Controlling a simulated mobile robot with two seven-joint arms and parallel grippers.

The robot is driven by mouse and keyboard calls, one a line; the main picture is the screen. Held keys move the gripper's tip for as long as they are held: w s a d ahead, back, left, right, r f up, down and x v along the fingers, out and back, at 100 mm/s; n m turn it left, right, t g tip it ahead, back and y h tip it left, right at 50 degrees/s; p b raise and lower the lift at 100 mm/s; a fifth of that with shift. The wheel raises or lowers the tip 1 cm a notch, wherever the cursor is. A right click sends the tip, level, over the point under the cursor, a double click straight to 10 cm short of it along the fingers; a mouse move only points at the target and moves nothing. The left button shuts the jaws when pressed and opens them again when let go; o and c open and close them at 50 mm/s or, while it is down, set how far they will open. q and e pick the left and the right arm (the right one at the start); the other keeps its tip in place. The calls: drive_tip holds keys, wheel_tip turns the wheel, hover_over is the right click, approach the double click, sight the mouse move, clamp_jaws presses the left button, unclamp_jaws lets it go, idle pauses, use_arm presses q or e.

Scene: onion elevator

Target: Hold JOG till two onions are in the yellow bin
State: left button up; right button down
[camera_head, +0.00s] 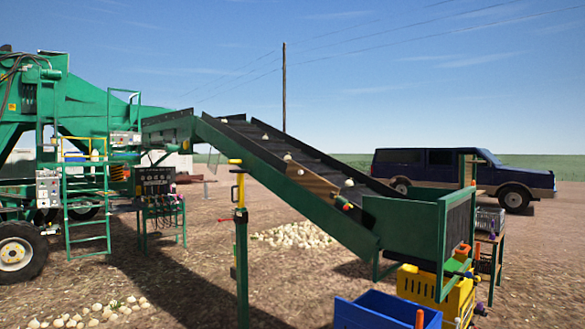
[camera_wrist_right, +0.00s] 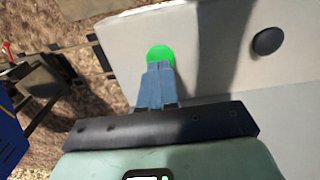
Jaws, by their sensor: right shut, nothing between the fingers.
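In the right wrist view my right gripper (camera_wrist_right: 158,68) is shut with its fingers together. Its tips overlap the lower edge of a bright green round button (camera_wrist_right: 160,52) on a pale panel (camera_wrist_right: 215,60). I cannot tell whether the button is pressed in, and no label is readable. In the head view the yellow bin (camera_head: 416,284) stands below the lower end of the green elevator (camera_head: 300,190); its inside is not clearly visible. Several pale onions (camera_head: 349,183) lie along the dark belt. My left gripper is in neither view.
A dark round knob (camera_wrist_right: 267,41) sits on the panel right of the green button. A blue bin (camera_head: 385,312) stands in front of the yellow one. Onion piles (camera_head: 294,235) lie on the ground. A dark vehicle (camera_head: 450,175) is parked behind.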

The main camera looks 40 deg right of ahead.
drive_tip(key=shift+f, duration=0.1)
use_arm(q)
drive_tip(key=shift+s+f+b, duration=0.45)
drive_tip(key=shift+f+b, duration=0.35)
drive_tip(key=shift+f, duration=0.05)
use_arm(e)
drive_tip(key=shift+f, duration=1.05)
idle(1.9)
wheel_tip(320, 180, up, 7)
drive_tip(key=p, duration=0.4)
drive_tip(key=shift+w+r+p, duration=0.1)
drive_tip(key=shift+r+p, duration=0.1)
drive_tip(key=shift+p, duration=0.1)
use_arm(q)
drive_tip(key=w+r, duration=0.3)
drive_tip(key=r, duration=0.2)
use_arm(e)
drive_tip(key=shift+f, duration=0.15)
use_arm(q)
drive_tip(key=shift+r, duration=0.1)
use_arm(e)
drive_tip(key=shift+s, duration=0.2)
